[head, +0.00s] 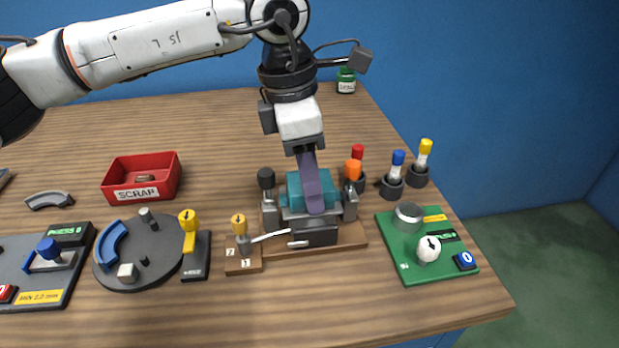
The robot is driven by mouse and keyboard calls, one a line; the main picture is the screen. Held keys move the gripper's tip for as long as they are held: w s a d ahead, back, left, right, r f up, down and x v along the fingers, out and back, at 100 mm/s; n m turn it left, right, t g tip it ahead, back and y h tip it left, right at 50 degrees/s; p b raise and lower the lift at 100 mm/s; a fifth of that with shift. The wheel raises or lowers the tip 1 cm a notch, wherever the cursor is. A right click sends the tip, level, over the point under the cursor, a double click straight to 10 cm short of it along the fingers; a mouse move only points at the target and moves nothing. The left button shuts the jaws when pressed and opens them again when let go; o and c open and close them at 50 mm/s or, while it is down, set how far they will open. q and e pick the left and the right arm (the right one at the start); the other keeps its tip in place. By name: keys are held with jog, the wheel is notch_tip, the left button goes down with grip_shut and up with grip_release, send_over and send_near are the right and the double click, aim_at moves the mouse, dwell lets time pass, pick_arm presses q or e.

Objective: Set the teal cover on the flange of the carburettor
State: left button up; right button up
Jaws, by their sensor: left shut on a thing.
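My left gripper (316,208) reaches down from above at the middle right of the table and is shut on the teal cover (297,193). The finger nearer the camera hides the middle of the cover. The cover is at the top of the grey metal carburettor (296,214), between its two upright metal posts. I cannot tell whether it rests flat on the flange or sits slightly above it. The carburettor stands on a wooden base (345,240). My right gripper is not in view.
A red scrap bin (119,187) stands left. A round grey plate (163,262) with small parts lies front left. A green board (408,266) is at the right. Coloured-handled tools in holders (391,186) stand right of the carburettor. The back left tabletop is clear.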

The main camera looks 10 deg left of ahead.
pick_arm(q)
jog(key=o, duration=1.6)
jog(key=shift+o, duration=0.2)
jog(key=shift+r, duration=0.15)
jog(key=shift+r+p, duration=2.3)
jog(key=shift+r, duration=1.1)
